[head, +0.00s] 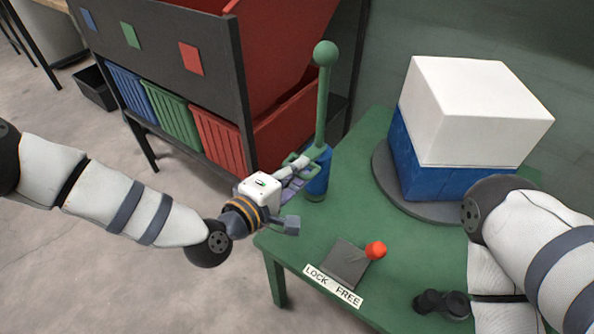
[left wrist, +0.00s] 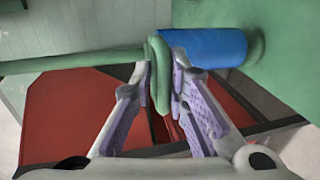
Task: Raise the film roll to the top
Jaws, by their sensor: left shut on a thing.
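The film roll (head: 317,178) is a blue cylinder low on a green upright post (head: 323,105) topped by a green ball. The roll is near the table's surface, far below the ball. A green loop handle sticks out from the roll's side; it also shows in the left wrist view (left wrist: 158,75), beside the blue roll (left wrist: 208,47). My left gripper (head: 298,172) is shut on this handle, with its purple pads on both sides of it.
A box (head: 480,100), white above and blue below, stands on a grey turntable (head: 388,178). A red-knobbed lever (head: 375,250) sits by a LOCK/FREE label (head: 332,286) on the green table (head: 350,165). A rack with coloured bins (head: 222,140) stands behind my left gripper.

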